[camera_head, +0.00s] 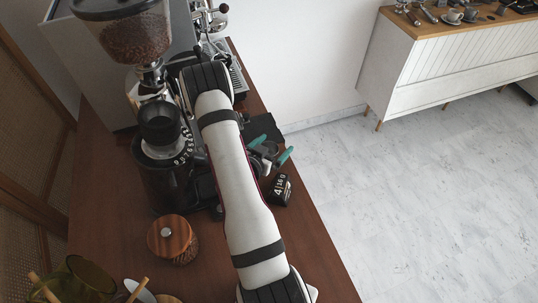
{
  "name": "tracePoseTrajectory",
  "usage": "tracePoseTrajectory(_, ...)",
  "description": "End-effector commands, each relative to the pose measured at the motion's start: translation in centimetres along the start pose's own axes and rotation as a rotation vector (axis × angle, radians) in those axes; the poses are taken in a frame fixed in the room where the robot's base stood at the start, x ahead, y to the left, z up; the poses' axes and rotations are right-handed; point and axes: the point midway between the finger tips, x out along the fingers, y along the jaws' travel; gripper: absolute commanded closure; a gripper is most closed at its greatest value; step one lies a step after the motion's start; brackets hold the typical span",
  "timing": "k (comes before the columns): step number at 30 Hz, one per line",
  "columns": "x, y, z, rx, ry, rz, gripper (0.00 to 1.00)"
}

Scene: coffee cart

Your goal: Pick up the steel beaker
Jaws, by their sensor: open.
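My gripper (271,149) is open beside the dark pad, with its two teal fingertips spread apart. A small grey rounded shape (268,147) shows between the fingertips. It may be the steel beaker, but it is too small and too covered by my gripper and arm to be sure. I cannot tell whether the fingers touch it. No other steel beaker is clear on the near counter.
The brown counter (310,241) holds a coffee grinder (160,135), a wood-lidded jar (172,238), a black digital display (280,189) and a black pad (264,125). My arm crosses the middle. Cups stand on a white sideboard (440,65) across the floor.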

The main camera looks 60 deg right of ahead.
Motion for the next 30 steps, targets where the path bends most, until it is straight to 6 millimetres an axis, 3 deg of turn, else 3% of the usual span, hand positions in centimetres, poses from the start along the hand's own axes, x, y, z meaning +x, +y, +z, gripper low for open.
tracePoseTrajectory(4, 0.0, 0.0, 0.0, 0.0, 0.0, 0.0, 0.0)
tracePoseTrajectory(19, -0.1, 0.0, 0.0, 0.0, 0.0, 0.0, 0.9)
tracePoseTrajectory(26, -0.1, 0.0, -0.1, 0.0, 0.0, 0.0, 0.9)
tracePoseTrajectory(30, -0.6, -0.1, -1.5, 0.002, 0.003, -0.001, 0.9)
